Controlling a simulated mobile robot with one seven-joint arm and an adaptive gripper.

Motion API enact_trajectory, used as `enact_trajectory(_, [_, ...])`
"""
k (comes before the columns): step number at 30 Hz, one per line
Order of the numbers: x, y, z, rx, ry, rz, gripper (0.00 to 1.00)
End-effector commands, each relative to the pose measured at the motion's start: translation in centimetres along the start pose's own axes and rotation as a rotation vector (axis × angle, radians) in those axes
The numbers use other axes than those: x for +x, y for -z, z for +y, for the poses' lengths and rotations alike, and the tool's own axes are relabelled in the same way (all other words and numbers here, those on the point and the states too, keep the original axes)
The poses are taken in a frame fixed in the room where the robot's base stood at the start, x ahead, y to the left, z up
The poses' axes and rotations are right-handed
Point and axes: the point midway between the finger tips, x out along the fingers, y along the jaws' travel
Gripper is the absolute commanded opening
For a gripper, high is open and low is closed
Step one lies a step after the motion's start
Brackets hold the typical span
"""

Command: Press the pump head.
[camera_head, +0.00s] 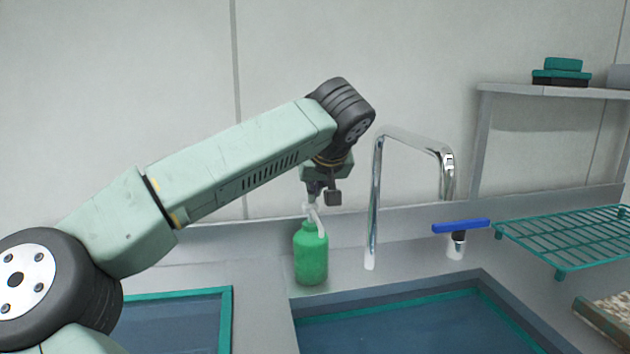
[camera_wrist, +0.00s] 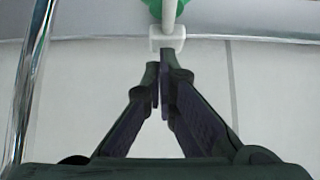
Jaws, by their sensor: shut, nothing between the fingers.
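A green bottle (camera_head: 311,256) with a white pump head (camera_head: 315,215) stands upright on the ledge behind the sink. My gripper (camera_head: 314,192) points down just above the pump head, its fingers shut and empty. In the wrist view the fingertips of my gripper (camera_wrist: 160,66) are together, close to the white pump head (camera_wrist: 167,38). Only a sliver of the green bottle (camera_wrist: 155,8) shows at the top edge there. I cannot tell whether the fingertips touch the pump head.
A chrome faucet (camera_head: 375,200) arches just right of the bottle, and shows at the left in the wrist view (camera_wrist: 33,75). A blue-handled tap (camera_head: 461,226) and a green wire rack (camera_head: 570,240) are farther right. The sink basin (camera_head: 400,325) lies in front.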

Motion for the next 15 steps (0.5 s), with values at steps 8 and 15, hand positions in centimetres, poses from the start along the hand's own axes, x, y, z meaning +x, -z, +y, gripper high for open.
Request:
enact_trajectory(8, [0.5, -0.5, 0.0, 0.001, 0.001, 0.0, 0.0])
enact_trajectory(15, [1.4, -1.4, 0.0, 0.001, 0.001, -0.003, 0.0])
